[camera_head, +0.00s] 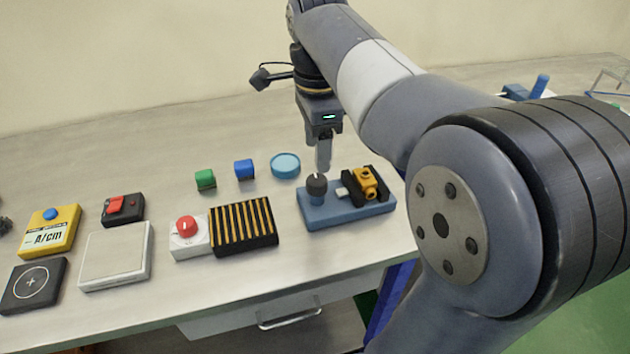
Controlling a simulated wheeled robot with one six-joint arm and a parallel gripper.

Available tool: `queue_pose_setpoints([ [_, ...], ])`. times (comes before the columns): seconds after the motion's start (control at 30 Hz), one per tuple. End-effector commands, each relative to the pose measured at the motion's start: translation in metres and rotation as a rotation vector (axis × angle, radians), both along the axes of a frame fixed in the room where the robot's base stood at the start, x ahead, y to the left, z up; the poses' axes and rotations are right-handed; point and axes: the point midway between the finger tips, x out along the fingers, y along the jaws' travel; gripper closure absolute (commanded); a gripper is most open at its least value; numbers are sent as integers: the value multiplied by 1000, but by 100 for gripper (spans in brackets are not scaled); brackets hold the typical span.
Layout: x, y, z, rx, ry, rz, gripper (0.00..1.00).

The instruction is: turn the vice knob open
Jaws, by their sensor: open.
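The vice is a blue base (357,214) on the right part of the table. Its dark round knob (317,186) stands at the left end of the base. A yellow part (366,182) sits between the dark jaws at its right end. My gripper (323,170) points down just above the knob. The fingers overlap in this view, so the gap between them is hidden. I cannot tell whether a fingertip touches the knob.
Left of the vice stand a black-and-yellow slotted block (243,229) and a white box with a red knob (187,238). Behind are a green cube (205,179), a blue cube (244,169) and a light-blue disc (285,165). The back left table is clear.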

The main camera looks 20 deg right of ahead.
Motion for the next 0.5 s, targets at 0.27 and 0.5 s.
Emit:
queue_pose_setpoints([
  [0.27,-1,0,-56,0,3,2,41],
  [0.5,0,0,-78,0,0,3,41],
])
